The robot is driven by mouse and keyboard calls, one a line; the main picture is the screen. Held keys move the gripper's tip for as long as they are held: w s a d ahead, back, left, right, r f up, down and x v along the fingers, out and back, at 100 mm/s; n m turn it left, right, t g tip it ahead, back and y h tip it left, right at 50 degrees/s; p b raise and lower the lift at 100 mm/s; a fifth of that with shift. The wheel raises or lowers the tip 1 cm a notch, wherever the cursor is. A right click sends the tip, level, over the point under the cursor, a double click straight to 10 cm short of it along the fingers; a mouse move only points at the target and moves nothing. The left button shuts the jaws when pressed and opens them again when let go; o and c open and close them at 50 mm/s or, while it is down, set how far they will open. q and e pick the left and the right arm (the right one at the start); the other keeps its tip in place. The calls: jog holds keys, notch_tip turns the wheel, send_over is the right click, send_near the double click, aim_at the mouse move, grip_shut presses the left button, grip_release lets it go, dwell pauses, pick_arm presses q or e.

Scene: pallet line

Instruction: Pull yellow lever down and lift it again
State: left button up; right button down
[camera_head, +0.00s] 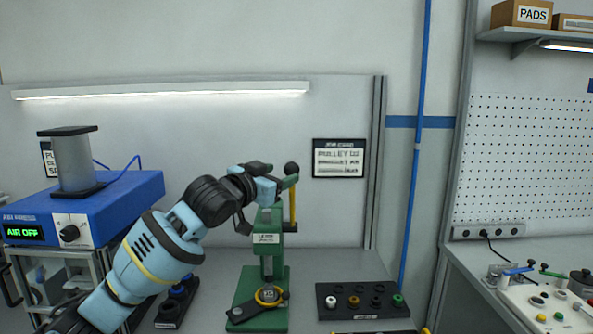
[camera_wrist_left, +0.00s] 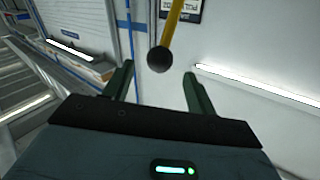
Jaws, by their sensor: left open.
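The yellow lever (camera_head: 292,208) stands nearly upright on the right side of a green press (camera_head: 245,284), with a black ball knob (camera_head: 291,168) at its top. My left gripper (camera_head: 286,181) is beside the knob, close to the lever's upper end. In the left wrist view the gripper is open, its two dark green fingers apart. The knob (camera_wrist_left: 159,60) shows in the gap between the fingertips, without visible contact, and the yellow bar (camera_wrist_left: 173,22) runs on beyond it. My right gripper is not in view.
A black tray (camera_head: 362,313) with several small coloured parts lies right of the press. A blue box with an "AIR OFF" display (camera_head: 85,208) stands at the left. A dark holder (camera_head: 172,312) with blue rings is partly behind my left arm. The wall behind carries a sign (camera_head: 338,158).

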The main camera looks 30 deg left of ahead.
aim_at(290, 170)
pick_arm(q)
jog(key=shift+w+d, duration=0.2)
jog(key=shift+w, duration=3.75)
jog(key=shift+f, duration=0.1)
grip_shut()
